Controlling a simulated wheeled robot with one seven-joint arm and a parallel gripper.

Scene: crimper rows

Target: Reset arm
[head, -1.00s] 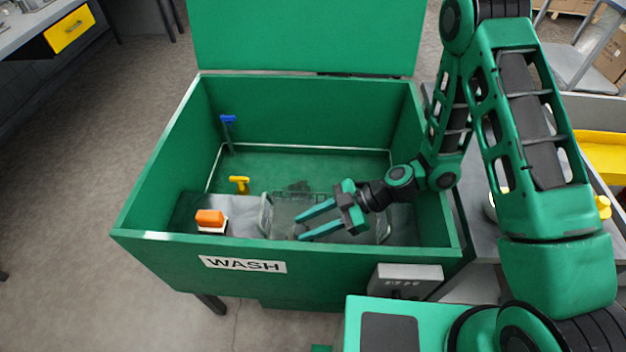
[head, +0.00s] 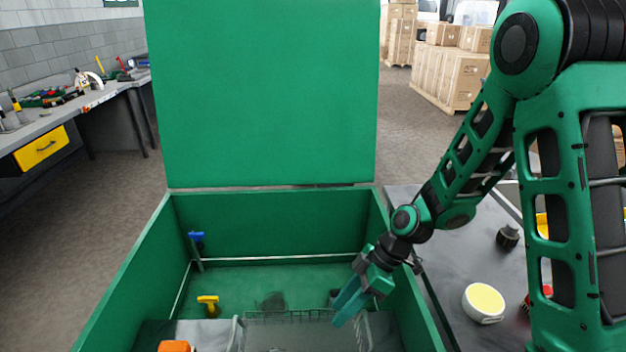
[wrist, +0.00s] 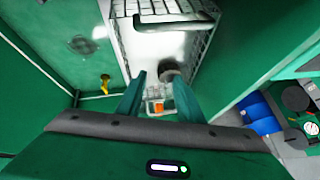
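My arm reaches over the right side of the green wash tub (head: 130,285). My gripper (head: 342,318) points down and left into it, above a wire basket (head: 290,318). In the wrist view, my gripper (wrist: 158,78) has its two fingers apart with nothing held between them.
The tub's raised lid (head: 262,95) stands behind it. Inside are a yellow valve handle (head: 208,302), a blue handle (head: 196,238) and an orange block (head: 175,346). A dark table (head: 445,275) on the right holds a round yellow-topped piece (head: 483,302).

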